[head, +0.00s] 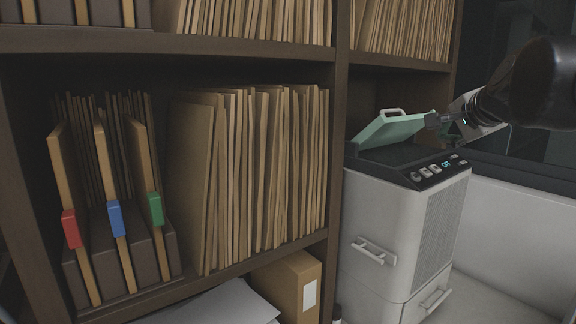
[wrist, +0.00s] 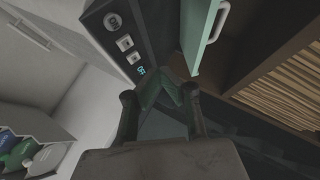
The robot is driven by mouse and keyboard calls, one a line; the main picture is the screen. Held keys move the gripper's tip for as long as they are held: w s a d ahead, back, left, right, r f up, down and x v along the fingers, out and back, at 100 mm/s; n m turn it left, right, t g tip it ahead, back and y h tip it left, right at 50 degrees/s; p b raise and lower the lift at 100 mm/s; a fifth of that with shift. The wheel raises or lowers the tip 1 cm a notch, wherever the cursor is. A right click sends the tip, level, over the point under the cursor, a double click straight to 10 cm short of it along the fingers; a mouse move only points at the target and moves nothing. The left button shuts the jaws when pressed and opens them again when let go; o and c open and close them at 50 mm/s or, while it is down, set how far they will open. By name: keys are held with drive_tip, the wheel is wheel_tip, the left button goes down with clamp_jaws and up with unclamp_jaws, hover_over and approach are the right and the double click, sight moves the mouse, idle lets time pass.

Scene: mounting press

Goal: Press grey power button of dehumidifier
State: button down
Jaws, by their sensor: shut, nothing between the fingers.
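The dehumidifier (head: 395,225) is a pale grey-white cabinet at the right, with a dark control panel (head: 440,168) along its top edge. The panel carries a round grey button (head: 415,176), small square buttons and a lit cyan display. The wrist view shows the round button (wrist: 112,20), square buttons (wrist: 125,43) and the display (wrist: 140,70); I cannot read which one is power. My gripper (head: 436,121) is above the panel beside the raised green lid. In the wrist view my gripper (wrist: 160,90) is shut and empty, its tips near the display end; contact is not visible.
The green lid (head: 395,130) with a pale handle stands tilted open close to my gripper. A dark shelf (head: 335,150) full of files stands to the left. Pale surfaces lie to the right of the cabinet. A bin (wrist: 35,150) with coloured items shows in the wrist view.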

idle(0.4)
drive_tip(key=b, duration=0.4)
hover_over(420, 179)
drive_tip(key=s, duration=0.2)
drive_tip(key=f, duration=0.6)
drive_tip(key=shift+w+d, duration=0.25)
drive_tip(key=shift+d, duration=0.15)
drive_tip(key=shift+w+a+f+b, duration=0.2)
drive_tip(key=shift+f+b, duration=0.1)
drive_tip(key=shift+f, duration=0.15)
drive_tip(key=shift+w+a+f+b, duration=0.1)
drive_tip(key=shift+w+f+b, duration=0.15)
drive_tip(key=shift+f, duration=0.2)
drive_tip(key=shift+f, duration=0.2)
drive_tip(key=shift+w+f, duration=0.15)
drive_tip(key=shift+f, duration=0.05)
drive_tip(key=shift+w+a+f+b, duration=0.1)
drive_tip(key=shift+a+f+b, duration=0.05)
drive_tip(key=shift+f+b, duration=0.2)
idle(0.4)
drive_tip(key=shift+r, duration=0.1)
drive_tip(key=shift+s+r+p, duration=0.3)
drive_tip(key=shift+r+p, duration=0.3)
drive_tip(key=shift+r, duration=0.05)
drive_tip(key=shift+d+r, duration=0.1)
drive_tip(key=shift+d, duration=0.1)
